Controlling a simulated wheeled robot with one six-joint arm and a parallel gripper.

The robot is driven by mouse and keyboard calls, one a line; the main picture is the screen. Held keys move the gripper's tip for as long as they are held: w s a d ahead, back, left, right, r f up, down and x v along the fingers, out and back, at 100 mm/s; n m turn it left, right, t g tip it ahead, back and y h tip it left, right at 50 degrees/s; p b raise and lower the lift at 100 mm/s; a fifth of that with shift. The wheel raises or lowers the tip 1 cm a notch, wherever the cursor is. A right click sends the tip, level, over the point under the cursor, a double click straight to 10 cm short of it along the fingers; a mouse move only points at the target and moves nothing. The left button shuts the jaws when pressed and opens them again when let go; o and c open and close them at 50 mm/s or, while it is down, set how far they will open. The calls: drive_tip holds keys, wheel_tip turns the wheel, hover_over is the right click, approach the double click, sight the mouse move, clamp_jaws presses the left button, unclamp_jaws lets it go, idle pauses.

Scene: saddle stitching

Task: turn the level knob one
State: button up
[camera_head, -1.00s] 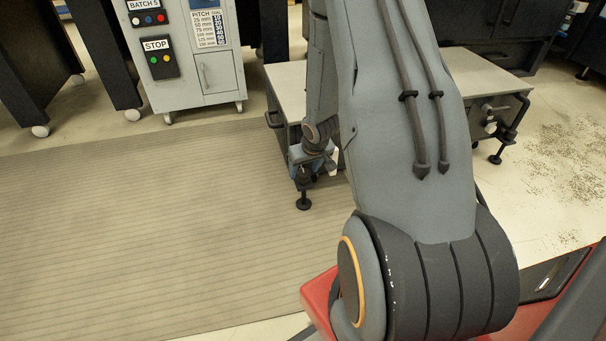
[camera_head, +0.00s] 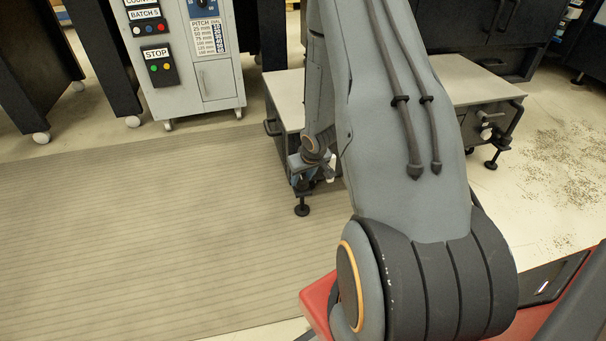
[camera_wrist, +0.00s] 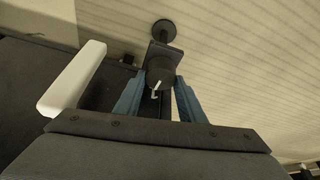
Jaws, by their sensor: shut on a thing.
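The level knob (camera_wrist: 160,70) is a dark round knob with a white pointer mark, in the middle of the wrist view. My gripper (camera_wrist: 158,88) has its two blue fingers on either side of the knob, shut on it. A dark round levelling foot (camera_wrist: 164,31) shows beyond the knob in the wrist view. The knob cannot be made out in the head view.
The low table (camera_head: 285,92) runs behind my arm, with a clamp-like fitting (camera_head: 492,125) at its right side. A white bar (camera_wrist: 72,80) lies left of my fingers. A grey control cabinet (camera_head: 195,75) stands behind. The ribbed mat (camera_head: 140,230) at left is clear.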

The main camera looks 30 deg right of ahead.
drive_tip(key=shift+n+p, duration=0.5)
drive_tip(key=shift+p, duration=0.85)
drive_tip(key=o, duration=1)
drive_tip(key=shift+d, duration=0.1)
drive_tip(key=shift+o, duration=0.2)
drive_tip(key=p+v, duration=0.4)
drive_tip(key=v, duration=0.3)
drive_tip(key=shift+s+r, duration=0.2)
drive_tip(key=shift+r, duration=0.15)
